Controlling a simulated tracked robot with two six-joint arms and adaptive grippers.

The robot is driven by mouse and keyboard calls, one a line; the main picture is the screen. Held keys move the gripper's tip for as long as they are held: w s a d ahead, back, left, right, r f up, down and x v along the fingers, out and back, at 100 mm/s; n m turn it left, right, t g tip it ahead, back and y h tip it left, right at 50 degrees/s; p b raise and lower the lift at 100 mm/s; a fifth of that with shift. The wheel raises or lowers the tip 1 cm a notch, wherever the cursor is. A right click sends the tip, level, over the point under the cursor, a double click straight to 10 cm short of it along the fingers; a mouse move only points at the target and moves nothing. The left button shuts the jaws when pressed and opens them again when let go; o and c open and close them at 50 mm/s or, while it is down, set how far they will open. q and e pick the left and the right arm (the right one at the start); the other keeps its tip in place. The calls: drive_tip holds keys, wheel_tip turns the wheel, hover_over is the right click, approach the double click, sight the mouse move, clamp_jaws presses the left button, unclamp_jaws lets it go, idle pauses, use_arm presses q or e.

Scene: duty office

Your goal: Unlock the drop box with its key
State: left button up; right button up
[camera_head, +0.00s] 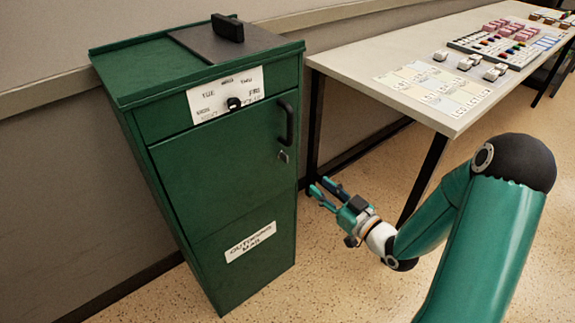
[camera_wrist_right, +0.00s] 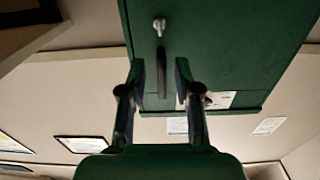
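The green drop box (camera_head: 225,165) stands upright against the wall in the head view, its front door closed. A small silver lock piece (camera_head: 284,156) sits on the door below the black handle (camera_head: 286,122). In the wrist view, which is upside down, the lock piece (camera_wrist_right: 159,25) and handle (camera_wrist_right: 162,72) show beyond the fingers. I cannot tell whether a key is in the lock; no separate key shows. My right gripper (camera_head: 321,187) is open and empty, to the right of the box and apart from it. My left gripper is out of view.
A black dial (camera_head: 233,103) sits on a white label above the door. A black slab with a grip (camera_head: 228,28) lies on the box top. A table (camera_head: 345,62) with papers, stamps and small items stands at the right. The floor (camera_head: 330,280) before the box is clear.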

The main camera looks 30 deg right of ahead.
sight(279, 155)
drive_tip(key=w, duration=0.9)
drive_tip(key=w+a, duration=0.1)
drive_tip(key=w, duration=0.4)
drive_tip(key=shift+f+p, duration=0.1)
drive_tip(key=shift+p, duration=0.25)
clamp_jaws()
drive_tip(key=shift+a, duration=0.25)
drive_tip(key=shift+d, duration=0.15)
